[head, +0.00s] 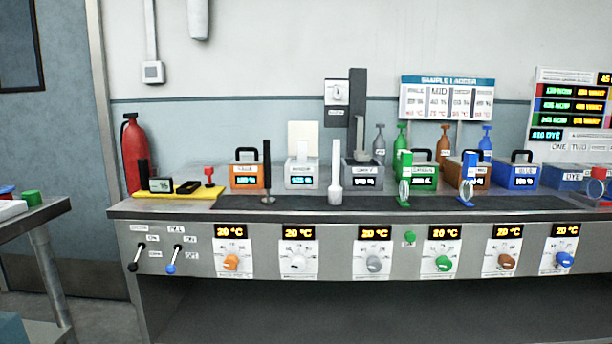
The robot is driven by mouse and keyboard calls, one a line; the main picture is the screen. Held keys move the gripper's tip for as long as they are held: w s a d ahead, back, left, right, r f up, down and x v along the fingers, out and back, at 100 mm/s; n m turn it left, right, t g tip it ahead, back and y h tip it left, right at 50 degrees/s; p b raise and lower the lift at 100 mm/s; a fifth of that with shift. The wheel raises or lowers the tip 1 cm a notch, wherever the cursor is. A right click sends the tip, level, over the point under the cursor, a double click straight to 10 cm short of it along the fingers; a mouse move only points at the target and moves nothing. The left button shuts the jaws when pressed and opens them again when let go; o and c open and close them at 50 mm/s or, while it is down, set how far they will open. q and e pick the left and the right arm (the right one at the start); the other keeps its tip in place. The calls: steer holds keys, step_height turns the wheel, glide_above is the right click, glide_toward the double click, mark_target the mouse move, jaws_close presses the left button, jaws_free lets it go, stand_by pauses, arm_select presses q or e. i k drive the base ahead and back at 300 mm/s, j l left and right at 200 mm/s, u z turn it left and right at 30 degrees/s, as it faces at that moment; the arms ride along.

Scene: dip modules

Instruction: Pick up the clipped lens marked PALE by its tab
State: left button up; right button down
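Three clipped round lenses stand at or near the bench's front edge: one with a green tab (405,159), one with a blue tab (469,162) and one with a red tab (599,173) at the far right. Their clear discs hang below the tabs. I cannot read a PALE mark on any of them at this size. A sample ladder board (447,98) on the wall carries several cards, one reading MID. Neither of my grippers is in view.
Several coloured dip modules with handles, such as the orange one (247,176), line the bench (160,208). Coloured bottles (444,142) stand behind. A red extinguisher (133,155) is at left.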

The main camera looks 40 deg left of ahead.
mark_target(301, 144)
steer(key=k+l+u, duration=0.15)
steer(key=u, duration=1.2)
